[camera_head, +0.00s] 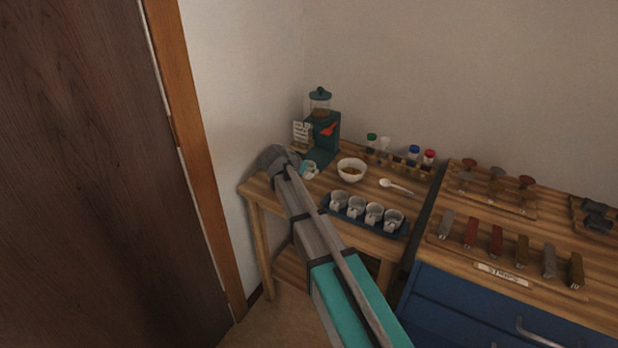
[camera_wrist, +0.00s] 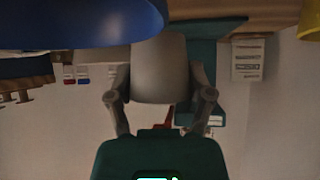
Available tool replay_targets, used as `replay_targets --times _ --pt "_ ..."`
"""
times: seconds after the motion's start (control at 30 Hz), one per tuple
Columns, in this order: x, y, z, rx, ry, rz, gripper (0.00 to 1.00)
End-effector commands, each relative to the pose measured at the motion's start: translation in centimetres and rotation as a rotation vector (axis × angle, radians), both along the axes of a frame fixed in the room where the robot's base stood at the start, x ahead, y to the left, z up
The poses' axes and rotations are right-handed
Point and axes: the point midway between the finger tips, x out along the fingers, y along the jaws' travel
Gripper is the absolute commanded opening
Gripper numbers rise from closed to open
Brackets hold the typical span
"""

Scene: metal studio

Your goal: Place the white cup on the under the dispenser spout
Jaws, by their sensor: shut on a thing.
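The teal dispenser (camera_head: 322,143) stands at the back left of the wooden table, with a clear hopper on top and a red lever. It also shows in the wrist view (camera_wrist: 207,55), which looks upside down. My gripper (camera_head: 300,168) is in front of the dispenser. In the wrist view my gripper (camera_wrist: 160,90) has a finger on each side of a white cup (camera_wrist: 158,65) and is shut on it. In the head view the cup (camera_head: 311,169) is partly hidden by my gripper. I cannot tell whether it touches the table. The spout is not clearly visible.
A white bowl (camera_head: 352,176) sits right of the cup, near a white spoon (camera_head: 395,186). A dark tray (camera_head: 341,214) holds several white cups. A small sign (camera_head: 302,131) stands beside the dispenser. Several coloured-lid bottles (camera_head: 414,153) line the back. A wall is at left.

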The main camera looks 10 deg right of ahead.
Motion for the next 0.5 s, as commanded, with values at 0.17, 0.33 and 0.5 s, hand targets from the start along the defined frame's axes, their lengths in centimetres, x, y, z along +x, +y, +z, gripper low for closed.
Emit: replay_targets --times 0.17,0.33,0.5 --pt "0.0 0.0 -2.0 0.000 0.000 0.000 0.38" --pt "0.0 0.0 -2.9 0.000 0.000 0.000 0.38" --pt "0.0 0.0 -3.1 0.000 0.000 0.000 0.38"
